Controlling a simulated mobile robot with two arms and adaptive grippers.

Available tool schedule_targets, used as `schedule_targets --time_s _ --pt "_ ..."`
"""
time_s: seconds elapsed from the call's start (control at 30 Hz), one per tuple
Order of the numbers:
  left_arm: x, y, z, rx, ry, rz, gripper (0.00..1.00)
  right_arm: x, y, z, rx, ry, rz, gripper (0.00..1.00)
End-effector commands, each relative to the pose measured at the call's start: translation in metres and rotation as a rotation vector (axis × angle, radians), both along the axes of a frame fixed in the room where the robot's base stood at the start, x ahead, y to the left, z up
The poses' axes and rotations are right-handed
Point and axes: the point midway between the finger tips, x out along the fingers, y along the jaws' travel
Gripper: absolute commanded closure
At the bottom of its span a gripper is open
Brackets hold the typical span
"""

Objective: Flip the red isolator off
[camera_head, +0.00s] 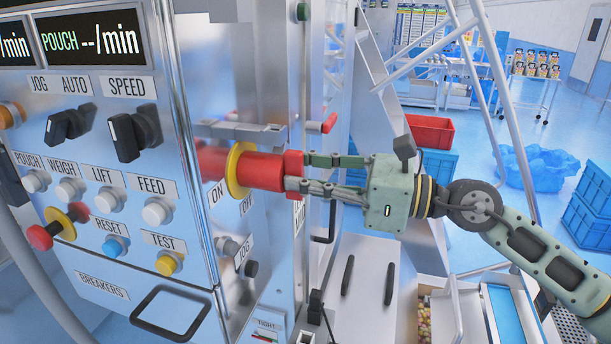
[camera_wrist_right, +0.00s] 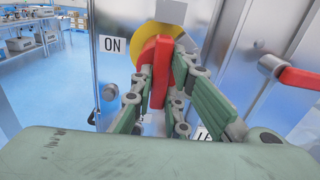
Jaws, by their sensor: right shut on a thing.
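The red isolator (camera_head: 264,171) sticks out from the side of the steel cabinet, with a yellow disc (camera_head: 235,171) behind its red body. Its red handle also shows in the right wrist view (camera_wrist_right: 158,73), standing upright between my fingers. My right gripper (camera_head: 301,173) comes in from the right and is shut on this handle. The ON label (camera_head: 217,194) is below the isolator in the head view and left of it in the wrist view (camera_wrist_right: 113,45). The OFF label (camera_head: 246,205) is partly hidden. My left gripper is not in view.
A smaller red-tipped lever (camera_head: 329,123) sits just above my right gripper. The front panel holds knobs, buttons and a red emergency stop (camera_head: 40,237).

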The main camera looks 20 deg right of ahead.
Motion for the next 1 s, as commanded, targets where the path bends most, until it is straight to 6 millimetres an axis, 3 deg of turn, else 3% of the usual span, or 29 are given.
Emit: schedule_targets --time_s 0.63,0.67,0.7,0.87,1.0 --pt "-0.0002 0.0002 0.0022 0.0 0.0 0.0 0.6 0.0 -0.0001 0.0011 0.039 0.053 -0.001 1.0" --pt "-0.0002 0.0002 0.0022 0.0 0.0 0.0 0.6 0.0 -0.0001 0.0011 0.039 0.053 -0.001 0.84" --pt "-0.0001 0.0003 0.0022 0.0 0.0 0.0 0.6 0.0 -0.0001 0.001 0.039 0.052 -0.001 0.81" --pt "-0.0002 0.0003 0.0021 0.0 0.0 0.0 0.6 0.0 0.0 0.0008 0.037 0.051 0.0 0.67" --pt "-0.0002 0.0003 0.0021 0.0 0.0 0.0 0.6 -0.0001 0.0001 0.0005 0.036 0.05 0.0 0.67"
